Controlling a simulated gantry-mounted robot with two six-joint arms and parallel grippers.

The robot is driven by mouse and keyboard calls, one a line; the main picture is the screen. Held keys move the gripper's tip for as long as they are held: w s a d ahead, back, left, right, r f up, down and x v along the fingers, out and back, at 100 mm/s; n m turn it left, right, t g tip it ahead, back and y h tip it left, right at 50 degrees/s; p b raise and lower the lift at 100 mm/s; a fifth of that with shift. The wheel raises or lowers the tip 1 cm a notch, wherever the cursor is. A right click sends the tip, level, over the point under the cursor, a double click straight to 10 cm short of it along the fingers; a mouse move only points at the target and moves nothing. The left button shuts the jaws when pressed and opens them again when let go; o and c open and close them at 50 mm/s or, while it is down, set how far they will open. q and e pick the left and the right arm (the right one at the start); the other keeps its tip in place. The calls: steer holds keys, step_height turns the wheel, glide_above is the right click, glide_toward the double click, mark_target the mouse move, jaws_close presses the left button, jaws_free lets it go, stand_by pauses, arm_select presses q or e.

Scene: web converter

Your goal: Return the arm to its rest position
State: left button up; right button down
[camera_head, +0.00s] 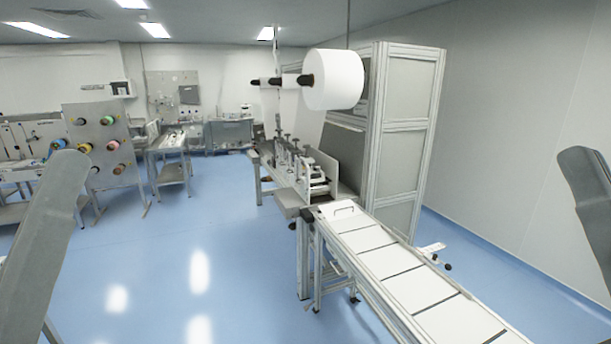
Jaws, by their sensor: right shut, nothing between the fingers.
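A grey link of my left arm (45,235) slants up from the lower left corner. A grey link of my right arm (592,190) comes in at the right edge. No fingers or jaws of either gripper show in this view. Neither visible arm part touches anything that I can see.
A converting machine (300,170) with a large white roll (333,79) stands in the middle. A conveyor (392,262) with white panels runs from it toward the lower right. A tall grey cabinet (405,130) stands behind. Blue floor (170,270) is clear at front left.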

step_height(320, 180, up, 19)
steer(key=s+n+p, duration=0.1)
steer(key=n+p, duration=0.2)
steer(key=p, duration=1.6)
steer(key=shift+s+r+y, duration=0.15)
steer(key=shift+r+y, duration=0.05)
steer(key=shift+y, duration=0.1)
